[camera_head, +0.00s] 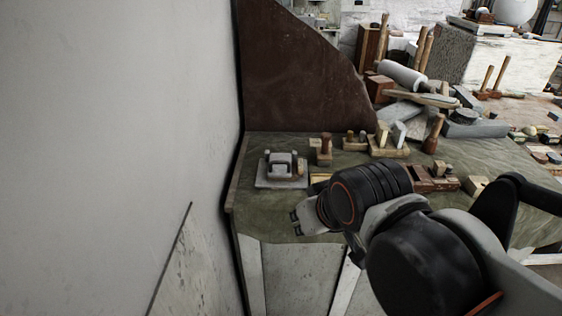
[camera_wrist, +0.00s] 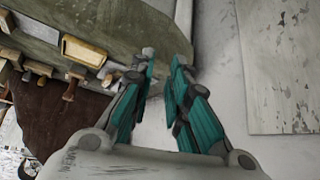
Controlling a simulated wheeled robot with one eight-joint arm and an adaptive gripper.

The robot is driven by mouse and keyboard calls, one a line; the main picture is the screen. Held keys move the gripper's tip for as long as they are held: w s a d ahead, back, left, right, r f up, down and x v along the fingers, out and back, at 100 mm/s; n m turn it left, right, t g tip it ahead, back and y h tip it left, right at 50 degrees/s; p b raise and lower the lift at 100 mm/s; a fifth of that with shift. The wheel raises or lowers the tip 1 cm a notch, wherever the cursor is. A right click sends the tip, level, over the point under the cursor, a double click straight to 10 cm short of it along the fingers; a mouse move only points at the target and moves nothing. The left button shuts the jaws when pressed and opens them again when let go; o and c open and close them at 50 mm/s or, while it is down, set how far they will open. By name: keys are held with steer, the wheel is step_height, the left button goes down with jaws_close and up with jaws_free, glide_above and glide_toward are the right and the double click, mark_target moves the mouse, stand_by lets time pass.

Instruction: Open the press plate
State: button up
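A small grey metal device (camera_head: 283,167), which looks like the press, sits on a flat square grey base near the left end of the green-covered table. A raised handle-like bar spans its top. I cannot tell whether its plate is open or closed. My gripper (camera_head: 296,222) is in front of and below the device, near the table's front edge, and does not touch it. In the wrist view my gripper (camera_wrist: 163,60) has its two teal-padded fingers apart with nothing between them.
Wooden blocks and tools (camera_head: 390,140) stand to the right of the device. A brown upright panel (camera_head: 300,65) rises behind it, and a pale wall (camera_head: 120,130) closes the left side. The table front (camera_head: 295,275) drops below my gripper.

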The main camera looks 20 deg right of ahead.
steer(key=w+r+n+p, duration=0.1)
steer(key=r, duration=0.1)
steer(key=w+r+n+p, duration=0.1)
steer(key=w+r+p, duration=0.1)
steer(key=w+r+n+g+p, duration=0.1)
steer(key=w+r, duration=0.1)
steer(key=shift+w+d+r+p, duration=0.2)
steer(key=shift+w+d+p, duration=0.05)
steer(key=shift+d+p, duration=0.15)
step_height(320, 180, up, 3)
steer(key=n+g+p, duration=0.4)
steer(key=n+p, duration=0.6)
steer(key=p, duration=0.2)
glide_above(282, 163)
steer(key=s+a, duration=0.1)
steer(key=s, duration=0.1)
steer(key=shift+h, duration=0.4)
steer(key=f+b, duration=0.1)
steer(key=f, duration=0.3)
steer(key=w+f+b, duration=0.1)
steer(key=f, duration=0.3)
steer(key=w+d+f+b, duration=0.1)
steer(key=f, duration=0.4)
steer(key=shift+c, duration=0.5)
jaws_close()
